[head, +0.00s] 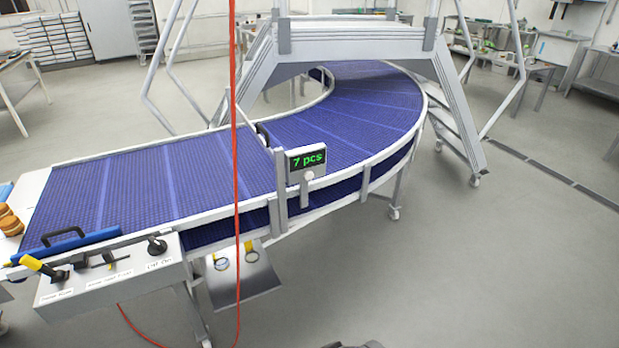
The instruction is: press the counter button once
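The counter (306,160) is a small grey box on a post at the near edge of the blue conveyor. Its dark display reads "7 pcs" in green. A round white button (308,176) sits just below the display, and nothing covers it. Neither of my grippers can be made out. Only a small dark shape shows at the bottom edge of the head view, too little to identify.
The curved blue conveyor (195,170) runs under a grey step bridge (350,42). A control panel (115,278) with handles stands at the near left. A red cable (234,120) hangs left of the counter. Floor (460,270) at the right is clear.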

